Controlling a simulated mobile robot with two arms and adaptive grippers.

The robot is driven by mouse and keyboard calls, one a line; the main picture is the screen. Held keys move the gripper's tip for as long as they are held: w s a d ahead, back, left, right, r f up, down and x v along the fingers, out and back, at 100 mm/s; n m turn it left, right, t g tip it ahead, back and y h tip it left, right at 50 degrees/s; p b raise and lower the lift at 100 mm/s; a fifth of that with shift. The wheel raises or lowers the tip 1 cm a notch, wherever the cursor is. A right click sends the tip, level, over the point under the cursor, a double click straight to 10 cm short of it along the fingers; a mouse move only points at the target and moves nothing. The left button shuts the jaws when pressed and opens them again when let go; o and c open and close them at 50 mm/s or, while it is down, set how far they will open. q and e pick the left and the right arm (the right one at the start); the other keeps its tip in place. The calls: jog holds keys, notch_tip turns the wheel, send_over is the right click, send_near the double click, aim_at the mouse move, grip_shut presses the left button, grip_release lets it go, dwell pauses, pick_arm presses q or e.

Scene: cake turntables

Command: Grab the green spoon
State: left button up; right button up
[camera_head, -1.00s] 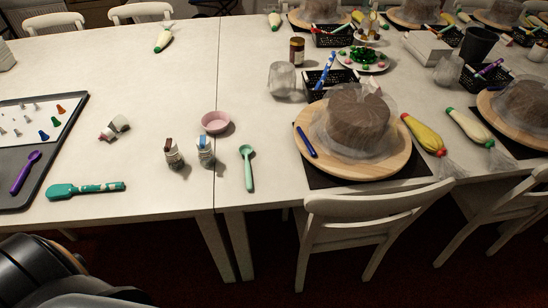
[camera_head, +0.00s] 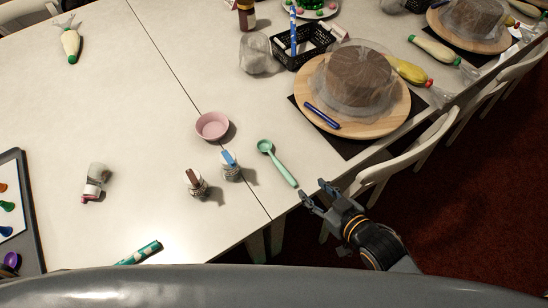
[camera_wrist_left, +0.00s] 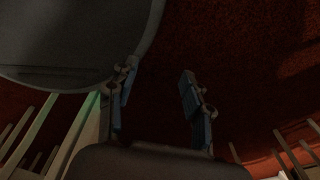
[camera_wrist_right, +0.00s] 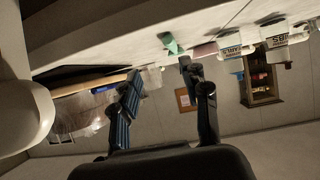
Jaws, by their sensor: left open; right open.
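The green spoon (camera_head: 278,163) lies on the white table, right of the two small jars, its bowl at the far end and its handle pointing toward the near table edge. Its green handle end shows in the right wrist view (camera_wrist_right: 170,43). My right gripper (camera_head: 313,193) is open and empty at the table edge, a little right of the handle end and apart from it. In the right wrist view, its fingers (camera_wrist_right: 163,78) are spread with nothing between them. My left gripper (camera_wrist_left: 158,88) is open and empty over the dark red floor, in the left wrist view only.
Two small jars (camera_head: 195,183) (camera_head: 231,167) and a pink bowl (camera_head: 212,126) stand left of the spoon. A wooden turntable (camera_head: 393,108) with a wrapped cake (camera_head: 358,77) is at its right. A white chair (camera_head: 405,155) stands close to my right gripper.

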jog(key=y, duration=0.1)
send_near(279, 164)
jog(key=w+f, duration=0.1)
jog(key=w+a+f, duration=0.1)
jog(key=w, duration=0.1)
jog(key=shift+n, duration=0.3)
jog(key=shift+w+a+f, duration=0.15)
jog(key=x, duration=0.3)
jog(key=p+x, duration=0.1)
jog(key=x, duration=0.1)
jog(key=shift+a, duration=0.45)
pick_arm(q)
jog(key=shift+d+r, duration=0.3)
jog(key=shift+d, duration=0.2)
jog(key=shift+d+r, duration=0.25)
jog(key=shift+d, duration=0.2)
pick_arm(e)
grip_shut()
